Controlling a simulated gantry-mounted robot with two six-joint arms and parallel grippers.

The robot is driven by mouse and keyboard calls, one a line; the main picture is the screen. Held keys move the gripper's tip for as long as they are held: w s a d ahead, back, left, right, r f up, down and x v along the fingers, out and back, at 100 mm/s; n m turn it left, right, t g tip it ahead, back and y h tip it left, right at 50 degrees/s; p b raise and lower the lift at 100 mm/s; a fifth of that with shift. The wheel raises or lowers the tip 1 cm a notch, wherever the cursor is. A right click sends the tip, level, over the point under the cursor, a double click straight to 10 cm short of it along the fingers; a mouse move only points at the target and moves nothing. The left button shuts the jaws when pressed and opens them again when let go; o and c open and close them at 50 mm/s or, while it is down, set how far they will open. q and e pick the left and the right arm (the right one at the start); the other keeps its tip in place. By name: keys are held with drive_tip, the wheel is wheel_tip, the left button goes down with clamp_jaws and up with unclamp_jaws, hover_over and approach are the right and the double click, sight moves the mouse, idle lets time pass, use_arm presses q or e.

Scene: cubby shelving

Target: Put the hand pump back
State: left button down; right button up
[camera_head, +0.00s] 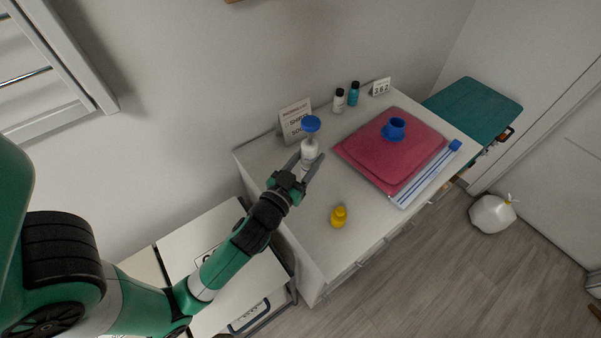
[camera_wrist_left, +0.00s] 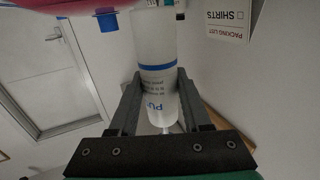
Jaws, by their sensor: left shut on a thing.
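The hand pump (camera_head: 309,148) is a white cylinder with a blue top, and it shows near the middle of the head view. My left gripper (camera_head: 306,165) is shut on its lower body and holds it roughly upright at the cabinet's left part. In the left wrist view, the white body of the pump (camera_wrist_left: 158,75) with blue bands and lettering sits between the two fingers of the left gripper (camera_wrist_left: 160,88). I cannot tell whether the pump touches the cabinet top. My right gripper is not in view.
On the white cabinet (camera_head: 300,232) stand a sign (camera_head: 296,120), a white bottle (camera_head: 338,100), a teal bottle (camera_head: 353,93) and a yellow item (camera_head: 339,216). A pink folded item (camera_head: 375,155) bears a blue object (camera_head: 394,129). The front-left top is mostly clear.

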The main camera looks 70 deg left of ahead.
use_arm(q)
drive_tip(key=shift+s+a+f, duration=0.25)
drive_tip(key=shift+s+f, duration=0.1)
drive_tip(key=shift+f, duration=0.15)
drive_tip(key=shift+s+a+f, duration=0.2)
drive_tip(key=shift+s+f, duration=0.1)
drive_tip(key=shift+f, duration=0.2)
drive_tip(key=f+b, duration=0.1)
drive_tip(key=f, duration=0.1)
drive_tip(key=f+b, duration=0.1)
drive_tip(key=shift+s+f+b, duration=0.2)
drive_tip(key=shift+f+b, duration=0.1)
drive_tip(key=shift+f, duration=0.05)
drive_tip(key=shift+r, duration=0.15)
drive_tip(key=shift+f, duration=0.2)
drive_tip(key=shift+c, duration=1.8)
unclamp_jaws()
drive_tip(key=shift+a+r, duration=0.1)
